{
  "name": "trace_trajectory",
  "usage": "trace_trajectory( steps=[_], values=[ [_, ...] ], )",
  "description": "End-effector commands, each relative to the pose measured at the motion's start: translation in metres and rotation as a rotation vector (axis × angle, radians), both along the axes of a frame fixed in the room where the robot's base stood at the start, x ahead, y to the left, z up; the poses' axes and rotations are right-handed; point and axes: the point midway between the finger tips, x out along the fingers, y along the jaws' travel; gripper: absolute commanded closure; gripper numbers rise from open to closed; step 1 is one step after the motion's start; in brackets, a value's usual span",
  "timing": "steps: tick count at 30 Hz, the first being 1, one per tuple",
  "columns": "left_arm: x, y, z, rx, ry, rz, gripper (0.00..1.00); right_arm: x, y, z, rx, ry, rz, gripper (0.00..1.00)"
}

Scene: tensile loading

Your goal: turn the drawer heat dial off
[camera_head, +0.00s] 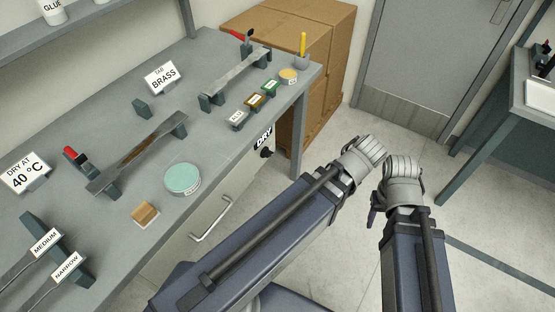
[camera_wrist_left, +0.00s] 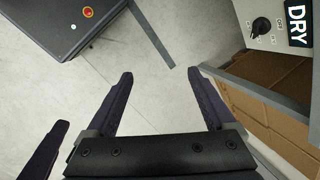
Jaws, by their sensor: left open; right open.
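The black heat dial (camera_head: 266,153) is on the front of the drawer unit (camera_head: 229,197), below the DRY label (camera_head: 263,138). In the left wrist view the dial (camera_wrist_left: 262,26) is at the upper right beside the DRY label (camera_wrist_left: 298,22). Small marks surround it, too small to read, so its setting is unclear. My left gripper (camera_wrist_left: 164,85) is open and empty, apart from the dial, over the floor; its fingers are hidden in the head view. My right gripper (camera_head: 374,214) is open, mostly hidden behind its wrist; one dark finger shows, and it is clear of the dial.
The grey bench (camera_head: 225,125) holds specimens, signs, a teal dish (camera_head: 183,179) and a wooden block (camera_head: 145,213). A bench leg (camera_head: 298,137) stands just right of the dial, with cardboard boxes (camera_head: 325,60) behind. A drawer handle (camera_head: 212,221) sticks out.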

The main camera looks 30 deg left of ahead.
Motion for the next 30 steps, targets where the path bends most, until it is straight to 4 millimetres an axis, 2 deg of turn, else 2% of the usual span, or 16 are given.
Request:
trace_trajectory(
  steps=[1,6,12,18,24,30],
  values=[
    [0.012,0.013,-0.037,0.061,0.010,-0.071,0.10,0.000,0.000,-0.041,0.000,0.000,0.001,0.50],
    [0.041,0.058,-0.078,0.285,0.088,-0.322,0.10,0.000,0.000,-0.103,-0.001,-0.001,0.004,0.50],
    [0.071,0.105,-0.115,0.545,0.264,-0.581,0.10,0.000,0.000,-0.175,-0.001,-0.002,0.007,0.50],
    [0.096,0.144,-0.142,0.782,0.526,-0.787,0.10,0.000,0.000,-0.247,-0.002,-0.003,0.010,0.50],
    [0.116,0.170,-0.159,0.963,0.848,-0.928,0.10,0.001,0.000,-0.312,-0.001,-0.003,0.013,0.50],
    [0.127,0.182,-0.163,1.055,1.121,-0.989,0.10,0.001,0.000,-0.354,-0.002,-0.003,0.016,0.50]
  ],
)
